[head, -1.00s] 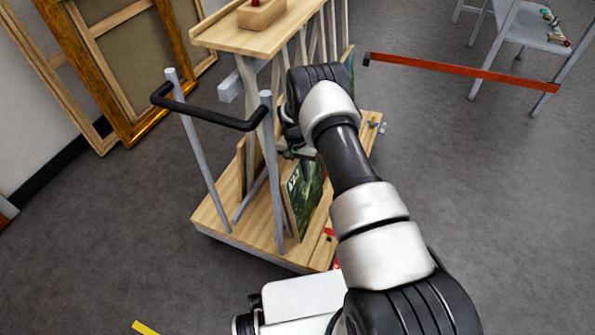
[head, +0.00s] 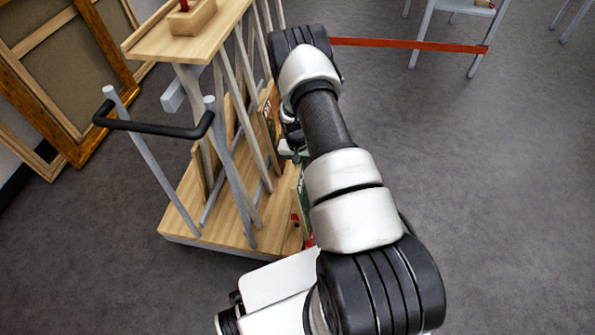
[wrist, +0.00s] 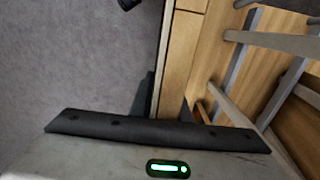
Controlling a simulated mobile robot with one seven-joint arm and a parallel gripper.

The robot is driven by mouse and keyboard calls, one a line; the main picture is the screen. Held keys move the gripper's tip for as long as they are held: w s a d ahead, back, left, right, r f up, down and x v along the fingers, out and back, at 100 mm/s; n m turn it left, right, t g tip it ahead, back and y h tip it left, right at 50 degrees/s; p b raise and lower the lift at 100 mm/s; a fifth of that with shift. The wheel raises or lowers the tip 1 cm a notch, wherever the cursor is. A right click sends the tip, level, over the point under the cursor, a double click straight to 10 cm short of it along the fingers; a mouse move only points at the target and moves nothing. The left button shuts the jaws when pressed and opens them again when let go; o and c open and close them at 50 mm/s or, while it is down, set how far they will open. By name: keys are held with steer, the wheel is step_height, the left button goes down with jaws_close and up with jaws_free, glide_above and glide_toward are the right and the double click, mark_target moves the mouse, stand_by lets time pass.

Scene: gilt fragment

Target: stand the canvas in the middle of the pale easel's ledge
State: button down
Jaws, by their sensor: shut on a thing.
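My gripper (head: 292,145) is beside the right side of a wooden rack trolley, mostly hidden behind my own arm in the head view. It is shut on a canvas (head: 303,205), of which only a narrow green painted strip with a pale mark shows below the gripper. The rest of the canvas is hidden by my arm. I cannot make out the pale easel in either view.
The wooden trolley (head: 181,220) has grey slanted uprights and a black handle (head: 150,126). Another picture (head: 269,112) stands in its rack. Gilt frames (head: 104,48) lean at the back left. Grey floor at right is clear.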

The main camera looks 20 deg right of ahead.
step_height(320, 180, up, 5)
steer(key=s+d+p, duration=0.1)
steer(key=d+p, duration=0.1)
steer(key=p, duration=0.1)
steer(key=shift+s+d+r, duration=0.15)
steer(key=shift+s+d, duration=0.15)
stand_by(0.3)
steer(key=s+d, duration=1)
steer(key=d, duration=0.4)
steer(key=shift+d+b, duration=0.4)
steer(key=shift+b, duration=0.05)
stand_by(0.8)
steer(key=shift+s, duration=0.15)
stand_by(0.4)
